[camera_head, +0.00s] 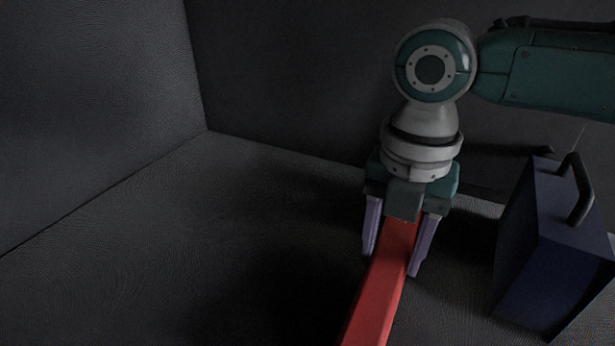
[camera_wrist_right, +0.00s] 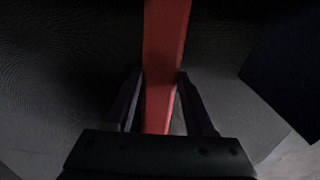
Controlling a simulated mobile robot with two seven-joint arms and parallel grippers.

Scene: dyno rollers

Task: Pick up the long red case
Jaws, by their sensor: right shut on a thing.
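The long red case (camera_head: 376,299) runs from my right gripper down to the bottom edge of the head view, where its near end is cut off. My right gripper (camera_head: 394,262) points down with one finger on each side of the case and is shut on it. In the right wrist view the red case (camera_wrist_right: 166,45) passes between the two fingers (camera_wrist_right: 160,85) and runs out at the top edge. Whether the case touches the floor is hard to tell in the dark. My left gripper is not in view.
A dark blue case (camera_head: 552,245) with a black handle (camera_head: 581,190) stands to the right of my right gripper, with a gap between. Dark grey walls (camera_head: 90,90) close off the left and back. The dark floor (camera_head: 190,240) to the left is clear.

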